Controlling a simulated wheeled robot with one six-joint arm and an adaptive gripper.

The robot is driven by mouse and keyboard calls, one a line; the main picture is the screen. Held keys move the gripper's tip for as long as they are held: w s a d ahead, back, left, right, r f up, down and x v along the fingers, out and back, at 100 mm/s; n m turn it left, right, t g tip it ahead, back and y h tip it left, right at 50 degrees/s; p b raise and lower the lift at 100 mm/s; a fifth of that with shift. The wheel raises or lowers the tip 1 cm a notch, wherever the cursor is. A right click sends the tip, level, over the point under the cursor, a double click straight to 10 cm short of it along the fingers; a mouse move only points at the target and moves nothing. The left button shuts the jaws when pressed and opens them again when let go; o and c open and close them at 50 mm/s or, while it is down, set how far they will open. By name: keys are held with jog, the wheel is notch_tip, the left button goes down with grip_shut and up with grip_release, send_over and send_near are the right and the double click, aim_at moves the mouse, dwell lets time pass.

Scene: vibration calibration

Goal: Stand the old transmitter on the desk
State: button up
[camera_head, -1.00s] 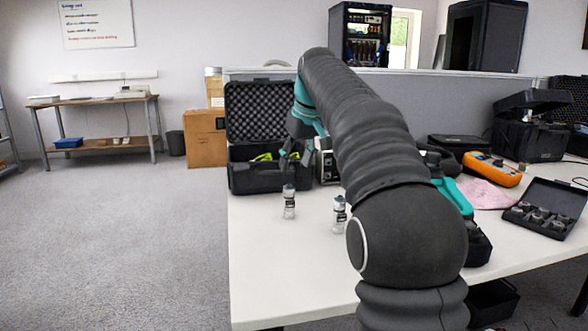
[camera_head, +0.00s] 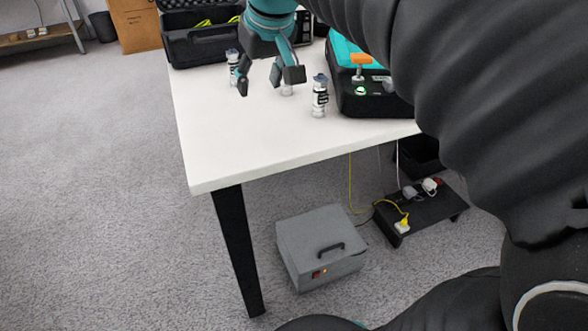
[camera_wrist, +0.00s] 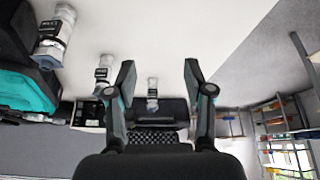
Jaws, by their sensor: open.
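Three small silvery cylinders with dark caps and labels stand upright on the white desk (camera_head: 230,145); I cannot tell which is the old transmitter. One cylinder (camera_head: 319,98) stands by the black and teal case. One (camera_head: 287,90) is partly hidden behind my gripper. One (camera_head: 233,66) stands farther left, near the open case. My gripper (camera_head: 268,82) is above the desk, fingers apart, with nothing held. In the wrist view the desk is at the top; a near cylinder (camera_wrist: 55,38), a second (camera_wrist: 103,74) and a far one (camera_wrist: 152,92) show, the far one between my open fingers (camera_wrist: 160,72).
An open black case (camera_head: 200,45) stands at the desk's back left. A black and teal case (camera_head: 368,98) with an orange-handled item stands to the right. A grey box (camera_head: 318,245) and a black stand with plugs (camera_head: 430,212) are below. The desk's front is clear.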

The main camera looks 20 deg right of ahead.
jog(key=shift+m, duration=0.4)
jog(key=s+f, duration=0.2)
jog(key=s, duration=0.1)
jog(key=s+f, duration=0.5)
jog(key=s, duration=0.2)
jog(key=shift+a+f, duration=0.1)
jog(key=shift+f, duration=0.2)
jog(key=s+f, duration=0.7)
jog(key=f, duration=0.1)
jog(key=shift+s+f+m+t+h, duration=0.25)
jog(key=shift+f+m+t+h, duration=0.05)
jog(key=shift+f, duration=0.1)
